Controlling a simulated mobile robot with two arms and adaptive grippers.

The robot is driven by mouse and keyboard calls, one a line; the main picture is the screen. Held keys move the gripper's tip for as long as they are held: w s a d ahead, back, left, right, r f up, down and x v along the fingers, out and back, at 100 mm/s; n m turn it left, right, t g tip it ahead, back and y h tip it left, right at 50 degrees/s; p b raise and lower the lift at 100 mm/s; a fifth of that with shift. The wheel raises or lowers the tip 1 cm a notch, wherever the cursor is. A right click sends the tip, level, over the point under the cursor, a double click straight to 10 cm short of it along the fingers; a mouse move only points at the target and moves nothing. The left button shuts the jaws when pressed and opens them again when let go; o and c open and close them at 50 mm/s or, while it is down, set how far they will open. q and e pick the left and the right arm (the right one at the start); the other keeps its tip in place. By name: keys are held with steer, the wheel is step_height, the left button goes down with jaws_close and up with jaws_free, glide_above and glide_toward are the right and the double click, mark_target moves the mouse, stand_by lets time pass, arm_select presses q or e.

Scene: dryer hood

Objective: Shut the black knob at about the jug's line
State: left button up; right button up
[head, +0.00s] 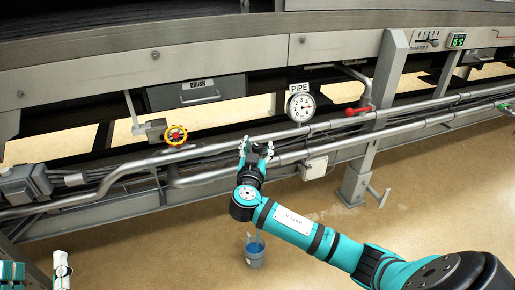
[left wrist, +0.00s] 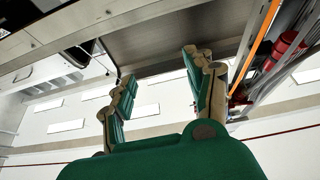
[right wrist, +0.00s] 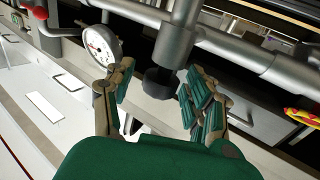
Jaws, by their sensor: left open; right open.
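The black knob (right wrist: 158,82) shows in the right wrist view, on the end of a grey fitting that branches from a pipe. My right gripper (head: 255,152) is open at the pipes in the head view, with its fingers on either side of the knob in the right wrist view. I cannot tell whether they touch it. In the head view the gripper hides the knob. The jug (head: 254,254), grey with blue inside, stands on the floor below that gripper. My left gripper (left wrist: 160,88) is open and empty; it shows partly at the head view's lower left corner.
A yellow-and-red handwheel (head: 176,135) is on the pipes to the left. The PIPE gauge (head: 301,106) and a red lever (head: 358,110) are to the right. A grey post (head: 375,125) stands beyond them. The floor in front is mostly clear.

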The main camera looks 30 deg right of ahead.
arm_select(q)
steer(key=shift+f, duration=0.1)
arm_select(e)
jaws_close()
